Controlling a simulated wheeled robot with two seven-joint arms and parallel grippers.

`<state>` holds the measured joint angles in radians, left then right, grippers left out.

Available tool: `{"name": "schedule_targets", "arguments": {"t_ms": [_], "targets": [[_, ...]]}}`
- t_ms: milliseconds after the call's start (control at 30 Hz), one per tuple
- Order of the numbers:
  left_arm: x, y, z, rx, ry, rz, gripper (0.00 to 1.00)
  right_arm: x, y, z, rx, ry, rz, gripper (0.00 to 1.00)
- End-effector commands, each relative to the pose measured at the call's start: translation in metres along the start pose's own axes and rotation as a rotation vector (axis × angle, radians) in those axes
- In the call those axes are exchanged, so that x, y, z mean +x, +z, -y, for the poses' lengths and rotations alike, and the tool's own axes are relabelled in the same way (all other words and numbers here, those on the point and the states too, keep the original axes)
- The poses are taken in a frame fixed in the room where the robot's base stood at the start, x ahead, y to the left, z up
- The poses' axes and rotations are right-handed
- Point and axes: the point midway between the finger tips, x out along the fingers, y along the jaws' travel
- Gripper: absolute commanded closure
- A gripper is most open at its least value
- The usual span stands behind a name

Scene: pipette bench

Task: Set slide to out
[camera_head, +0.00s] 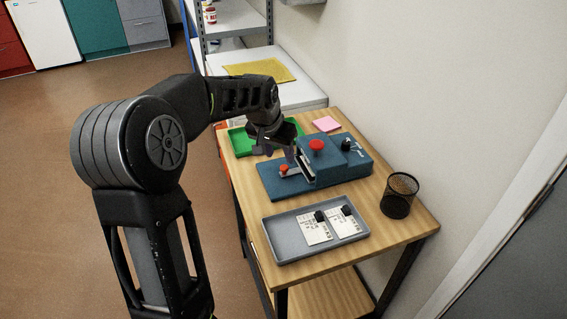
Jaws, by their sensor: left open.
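A blue device (335,171) stands on the wooden table, with a large red button (316,146) and a black knob (346,144) on its raised block. A small red knob (284,169) sits low on its left part, on what looks like a light metal slide (294,173) beside the block. How far the slide is out I cannot tell. My left gripper (274,150) is open, pointing down, above and just behind the small red knob. It seems apart from the knob and holds nothing that I can see. My right gripper is not in view.
A grey tray (277,249) with two white cards bearing black parts lies in front of the device. A black mesh cup (398,196) stands at the right. A green tray (239,143) and pink notes (326,124) lie behind. A wall borders the table's right side.

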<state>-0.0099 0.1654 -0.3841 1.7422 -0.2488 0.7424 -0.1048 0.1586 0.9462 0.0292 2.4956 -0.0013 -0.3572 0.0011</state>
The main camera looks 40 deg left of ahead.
Motion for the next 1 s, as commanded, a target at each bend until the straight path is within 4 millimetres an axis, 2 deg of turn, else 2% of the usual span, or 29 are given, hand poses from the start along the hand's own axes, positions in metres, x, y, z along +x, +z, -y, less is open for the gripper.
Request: {"name": "schedule_targets", "arguments": {"t_ms": [300,433,767,1000], "targets": [[0.048,0.001,0.001,-0.002,-0.001,0.004,0.55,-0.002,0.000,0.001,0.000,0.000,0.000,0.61],[0.062,0.001,0.000,-0.001,0.000,0.003,0.55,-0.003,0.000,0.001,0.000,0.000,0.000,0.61],[0.066,0.000,0.000,-0.001,0.000,0.000,0.55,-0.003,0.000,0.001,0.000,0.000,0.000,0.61],[0.066,0.000,0.000,-0.001,0.000,0.000,0.74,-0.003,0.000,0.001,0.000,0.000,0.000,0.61]]}}
